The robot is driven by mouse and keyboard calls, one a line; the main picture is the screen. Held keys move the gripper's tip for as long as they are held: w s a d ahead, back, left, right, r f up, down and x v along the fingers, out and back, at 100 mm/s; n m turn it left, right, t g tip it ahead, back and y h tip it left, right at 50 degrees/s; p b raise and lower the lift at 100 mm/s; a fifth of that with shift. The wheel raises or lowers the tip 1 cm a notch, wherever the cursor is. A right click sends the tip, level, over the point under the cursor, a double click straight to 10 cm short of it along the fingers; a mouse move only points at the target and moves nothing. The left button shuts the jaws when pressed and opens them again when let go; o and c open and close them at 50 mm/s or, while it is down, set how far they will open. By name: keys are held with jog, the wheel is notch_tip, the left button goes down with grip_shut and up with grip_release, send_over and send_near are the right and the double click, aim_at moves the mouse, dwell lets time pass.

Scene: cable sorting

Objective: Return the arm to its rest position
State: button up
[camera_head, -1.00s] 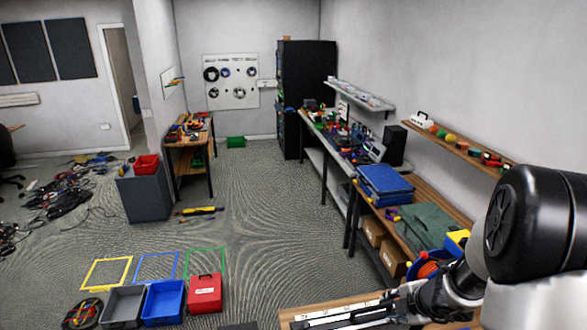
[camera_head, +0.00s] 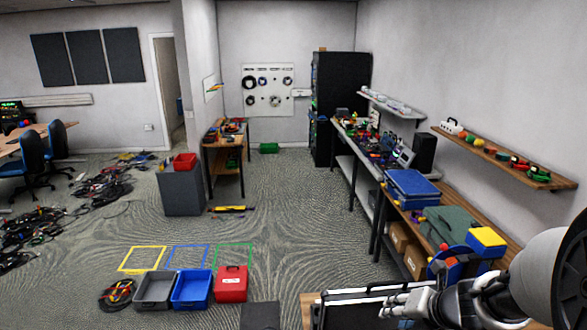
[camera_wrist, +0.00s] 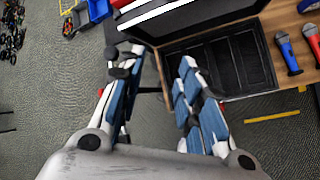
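My arm reaches in from the lower right corner of the body view, with my gripper (camera_head: 400,303) over the near wooden table. In the wrist view my gripper (camera_wrist: 159,68) has its two blue-padded fingers apart, with nothing between them. Below the fingers lies an open black case (camera_wrist: 222,68) with empty compartments, on the wooden table (camera_wrist: 291,100). The fingers appear above the left part of the case, and their exact height cannot be told.
A blue microphone (camera_wrist: 288,52) and a red microphone (camera_wrist: 313,42) lie right of the case. Grey (camera_head: 155,290), blue (camera_head: 191,290) and red (camera_head: 231,284) boxes stand on the floor. A workbench (camera_head: 471,220) runs along the right wall. Cables (camera_head: 100,195) litter the left floor; the middle floor is mostly clear.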

jog(key=s+a+f+n+g+y+b, duration=0.1)
jog(key=s+a+f+n+b, duration=0.1)
jog(key=s+a+n+b, duration=0.75)
jog(key=s+a+f+n+g+b, duration=0.1)
jog(key=s+a+n+b, duration=0.25)
jog(key=n, duration=1.05)
jog(key=s+d+f+n+h+b, duration=0.1)
jog(key=s+f+n+b, duration=0.2)
jog(key=s+n, duration=0.3)
jog(key=s+d+f+n+h+b, duration=0.2)
jog(key=s+f+n+b, duration=0.2)
jog(key=n, duration=0.8)
jog(key=s+b, duration=0.1)
jog(key=s, duration=0.1)
jog(key=shift+s+d+f+g, duration=0.2)
jog(key=shift+s+d+g, duration=0.1)
